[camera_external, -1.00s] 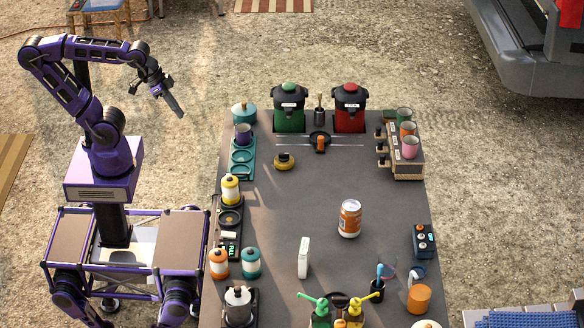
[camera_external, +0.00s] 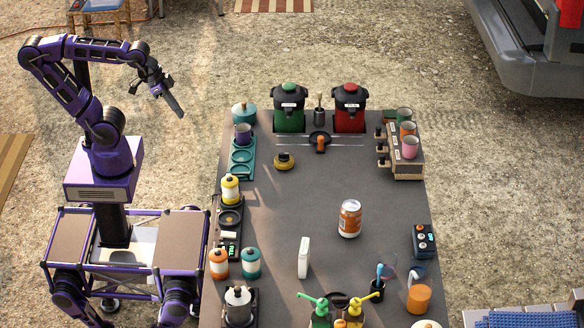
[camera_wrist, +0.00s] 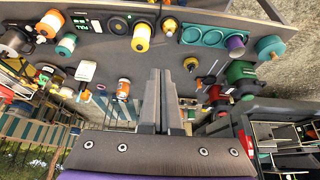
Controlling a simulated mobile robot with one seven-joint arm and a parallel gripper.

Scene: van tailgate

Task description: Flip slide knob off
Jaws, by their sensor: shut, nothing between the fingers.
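I cannot tell for sure which part is the slide knob. An orange knob-like piece (camera_external: 320,145) sits at a black round piece on two thin rails (camera_external: 345,145), between and in front of the two urns. A small dark control box (camera_external: 425,240) with light and orange marks stands at the table's right edge; its controls are too small to read. My gripper (camera_external: 178,110) is shut and empty, raised left of the table's far end, apart from everything. In the wrist view my gripper's fingers (camera_wrist: 162,75) lie together and point toward the table.
The dark table (camera_external: 300,205) holds a green urn (camera_external: 289,108), a red urn (camera_external: 349,108), a cup rack (camera_external: 405,165), an orange can (camera_external: 349,218) and a white box (camera_external: 304,257). Canisters line the left edge, bottles the near end. The middle is mostly clear.

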